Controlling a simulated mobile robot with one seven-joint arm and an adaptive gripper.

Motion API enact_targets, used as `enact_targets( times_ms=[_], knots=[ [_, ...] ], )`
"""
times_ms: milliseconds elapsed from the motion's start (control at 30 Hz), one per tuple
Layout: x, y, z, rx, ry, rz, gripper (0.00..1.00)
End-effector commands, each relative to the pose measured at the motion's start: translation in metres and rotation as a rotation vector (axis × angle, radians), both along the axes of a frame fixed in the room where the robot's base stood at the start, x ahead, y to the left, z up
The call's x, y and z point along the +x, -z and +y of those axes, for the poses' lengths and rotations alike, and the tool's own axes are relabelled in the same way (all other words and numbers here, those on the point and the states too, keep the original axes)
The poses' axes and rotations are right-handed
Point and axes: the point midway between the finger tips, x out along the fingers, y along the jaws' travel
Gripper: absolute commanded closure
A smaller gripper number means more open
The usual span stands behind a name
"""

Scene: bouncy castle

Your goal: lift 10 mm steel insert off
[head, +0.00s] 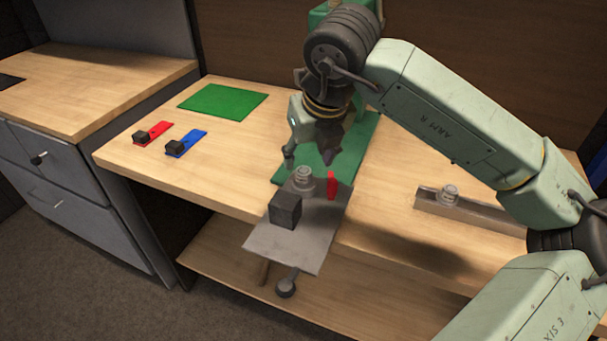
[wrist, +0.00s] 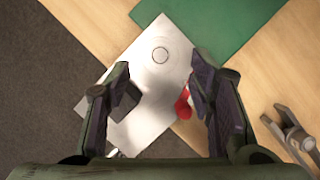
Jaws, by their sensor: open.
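A grey metal plate (head: 285,245) lies at the bench's front edge, partly over a green mat. On it are a short round steel piece (head: 303,180), a dark cube (head: 285,209) and a small upright red piece (head: 331,185). No label shows which piece is the 10 mm steel insert. My gripper (head: 311,158) is open above the far part of the plate, near the round piece. In the wrist view my gripper (wrist: 163,88) has its fingers spread over the plate (wrist: 150,85), with nothing held. A round outline (wrist: 160,56) lies beyond the fingertips, and the red piece (wrist: 183,104) is beside the right finger.
A grey rail (head: 480,212) with another round metal piece (head: 450,194) is to the right. A red strip (head: 160,129) and a blue strip (head: 186,145), each with a dark block, lie left. A green sheet (head: 224,101) is behind them. A knobbed rod (head: 287,287) hangs below the plate.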

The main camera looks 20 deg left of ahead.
Motion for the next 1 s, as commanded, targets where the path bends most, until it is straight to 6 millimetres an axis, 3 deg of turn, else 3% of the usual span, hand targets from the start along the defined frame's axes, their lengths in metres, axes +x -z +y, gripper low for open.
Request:
enact_targets(
  times_ms=[400, 700, 1000],
  knots=[
    [0.013, 0.046, 0.012, 0.002, -0.002, 0.003, 0.51],
    [0.014, 0.051, 0.013, 0.001, -0.003, 0.0, 0.52],
    [0.014, 0.05, 0.013, 0.001, -0.003, 0.0, 0.72]
  ],
)
